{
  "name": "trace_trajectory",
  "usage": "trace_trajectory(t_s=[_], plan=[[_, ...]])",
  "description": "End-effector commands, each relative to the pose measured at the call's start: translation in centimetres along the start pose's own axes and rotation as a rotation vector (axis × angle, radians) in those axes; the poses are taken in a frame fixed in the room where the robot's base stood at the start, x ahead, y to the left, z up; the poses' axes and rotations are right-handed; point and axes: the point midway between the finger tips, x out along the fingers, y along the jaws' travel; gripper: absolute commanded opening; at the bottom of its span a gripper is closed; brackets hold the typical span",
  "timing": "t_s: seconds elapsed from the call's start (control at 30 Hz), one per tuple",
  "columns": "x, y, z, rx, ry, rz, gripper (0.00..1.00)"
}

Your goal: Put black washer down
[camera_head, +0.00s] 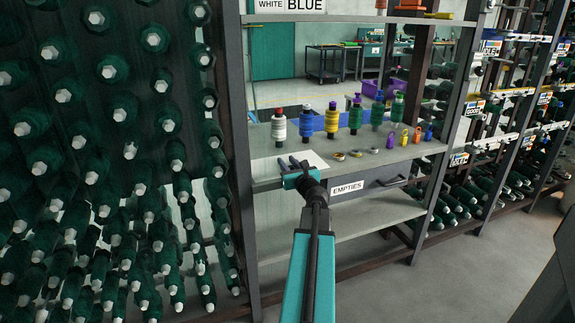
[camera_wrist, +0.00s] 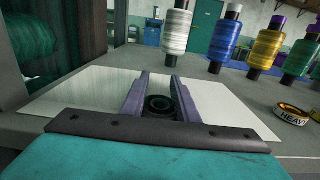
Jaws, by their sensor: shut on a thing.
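The black washer (camera_wrist: 158,105) is a dark ring between the two fingers of my gripper (camera_wrist: 160,88) in the wrist view. The fingers are shut on it. The washer is over, or very close to, a pale sheet (camera_wrist: 85,95) on the shelf; I cannot tell whether it touches. In the head view my gripper (camera_head: 294,165) reaches over the left end of the shelf, at the white sheet (camera_head: 316,159). The washer cannot be made out in that view.
Several thread spools, including a white one (camera_head: 279,126), stand behind the sheet. Rings or tape rolls (camera_head: 339,156) and small coloured items (camera_head: 404,137) lie to the right. A dark upright (camera_head: 238,130) borders the shelf at left. A drawer labelled EMPTIES (camera_head: 347,187) is below.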

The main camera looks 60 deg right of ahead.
Motion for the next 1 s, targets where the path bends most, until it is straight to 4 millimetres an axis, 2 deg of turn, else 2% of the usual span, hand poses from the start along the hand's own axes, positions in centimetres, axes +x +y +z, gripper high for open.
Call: trace_trajectory(t_s=[0.3,0.33,0.43,1.0], plan=[[-0.02,-0.06,-0.31,0.001,0.0,-0.001,0.03],[-0.02,-0.06,-0.3,0.001,0.0,-0.001,0.29],[-0.03,-0.08,-0.22,0.001,0.0,-0.001,0.46],[-0.44,0.16,0.05,0.001,0.0,-0.001,0.46]])
